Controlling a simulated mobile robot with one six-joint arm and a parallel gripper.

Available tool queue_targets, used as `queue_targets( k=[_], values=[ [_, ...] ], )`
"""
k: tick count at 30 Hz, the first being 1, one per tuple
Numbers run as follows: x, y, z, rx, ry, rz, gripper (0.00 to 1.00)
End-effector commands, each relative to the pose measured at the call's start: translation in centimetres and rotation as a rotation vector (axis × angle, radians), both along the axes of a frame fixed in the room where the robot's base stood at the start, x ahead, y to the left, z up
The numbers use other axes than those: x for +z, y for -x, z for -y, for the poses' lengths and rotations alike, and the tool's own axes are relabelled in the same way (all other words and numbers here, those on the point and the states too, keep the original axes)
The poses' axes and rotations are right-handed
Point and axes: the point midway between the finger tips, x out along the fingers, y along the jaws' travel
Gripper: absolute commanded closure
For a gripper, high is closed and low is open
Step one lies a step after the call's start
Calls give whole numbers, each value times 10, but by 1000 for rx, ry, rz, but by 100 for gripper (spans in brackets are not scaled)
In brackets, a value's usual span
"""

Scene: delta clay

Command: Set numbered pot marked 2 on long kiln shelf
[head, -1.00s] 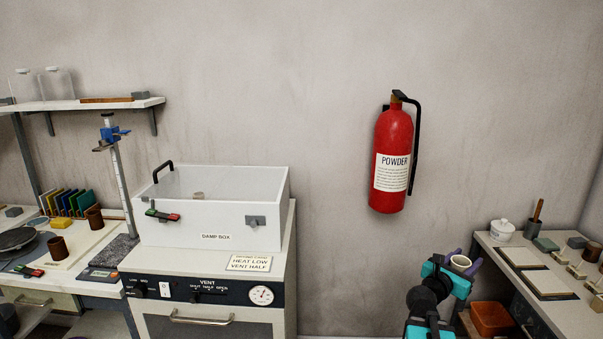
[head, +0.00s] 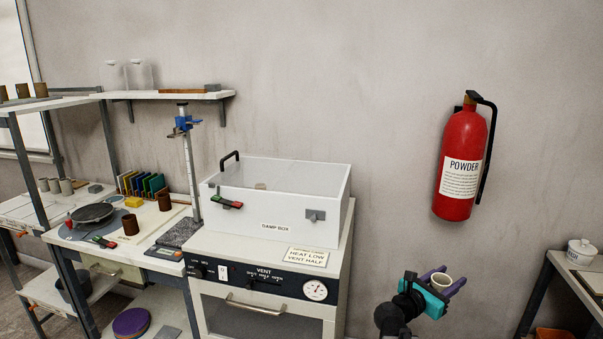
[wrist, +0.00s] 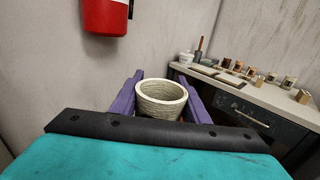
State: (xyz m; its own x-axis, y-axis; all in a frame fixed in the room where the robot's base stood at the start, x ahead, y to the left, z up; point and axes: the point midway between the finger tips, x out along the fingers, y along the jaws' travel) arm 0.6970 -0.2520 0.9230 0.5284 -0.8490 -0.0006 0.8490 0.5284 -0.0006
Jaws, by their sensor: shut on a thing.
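My gripper (head: 446,277) is at the lower right of the head view, with purple fingers and a teal body. It is shut on a cream ribbed pot (head: 441,283), held upright in the air in front of the wall. The pot also shows between the fingers in the wrist view (wrist: 161,100); its mouth is open and no number is visible on it. A white wall shelf (head: 180,94) and a rack with a pale top board (head: 50,103) stand at the left. I cannot tell which, if either, is the long kiln shelf.
A clear-topped damp box (head: 330,190) sits on a kiln-like cabinet (head: 218,300) left of my gripper. A workbench (head: 125,245) holds brown cups. A red extinguisher (head: 464,160) hangs on the wall. Another table (wrist: 255,100) stands at the right.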

Motion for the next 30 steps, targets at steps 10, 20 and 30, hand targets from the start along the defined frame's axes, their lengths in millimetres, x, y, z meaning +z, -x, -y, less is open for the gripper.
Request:
queue_targets(
  k=[10, 20, 30],
  values=[
    [-21, -6, -81, 38, 0, 0, 82],
    [-41, -1, -153, 70, 0, -1, 82],
    [-61, 11, -221, 100, 0, -1, 82]
  ],
)
